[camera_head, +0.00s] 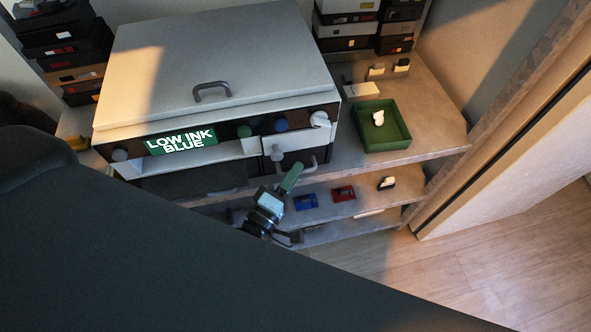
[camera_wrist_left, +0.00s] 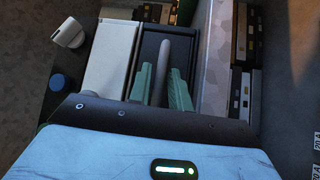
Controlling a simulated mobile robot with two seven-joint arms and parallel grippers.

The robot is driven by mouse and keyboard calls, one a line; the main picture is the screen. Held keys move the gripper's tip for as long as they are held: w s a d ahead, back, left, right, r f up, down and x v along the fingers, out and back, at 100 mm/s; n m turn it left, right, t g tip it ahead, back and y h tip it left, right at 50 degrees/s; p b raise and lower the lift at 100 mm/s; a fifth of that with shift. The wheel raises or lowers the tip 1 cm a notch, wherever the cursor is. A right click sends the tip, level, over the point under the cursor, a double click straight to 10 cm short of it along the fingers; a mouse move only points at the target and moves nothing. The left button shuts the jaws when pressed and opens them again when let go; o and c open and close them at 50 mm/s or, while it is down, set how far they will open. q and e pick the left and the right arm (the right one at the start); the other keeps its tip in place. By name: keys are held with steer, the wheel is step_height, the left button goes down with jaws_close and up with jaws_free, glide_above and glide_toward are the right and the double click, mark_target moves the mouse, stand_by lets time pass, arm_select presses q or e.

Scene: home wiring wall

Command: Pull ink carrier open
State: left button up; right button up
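The printer (camera_head: 200,65) stands on a shelf, with its grey lid down and a lit "LOW INK BLUE" display (camera_head: 181,141) on its front. The ink carrier's grey handle (camera_head: 309,164) is at the lower right of that front. In the left wrist view the handle (camera_wrist_left: 163,62) is an upright bar on a dark panel. My left gripper (camera_head: 290,177) is at the handle; in the left wrist view its green fingers (camera_wrist_left: 162,84) stand apart, one on each side of the bar. I cannot tell whether they touch it. My right gripper is not in view.
A green tray (camera_head: 398,140) with a small white piece stands right of the printer. A blue cartridge (camera_head: 306,202), a red cartridge (camera_head: 343,193) and a black-and-white one (camera_head: 386,183) lie on the lower shelf. My dark arm hides the lower left.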

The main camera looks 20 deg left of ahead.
arm_select(q)
steer(key=shift+w+d, duration=0.1)
steer(key=shift+w, duration=0.4)
jaws_close()
steer(key=shift+s+d, duration=0.1)
steer(key=shift+s, duration=0.05)
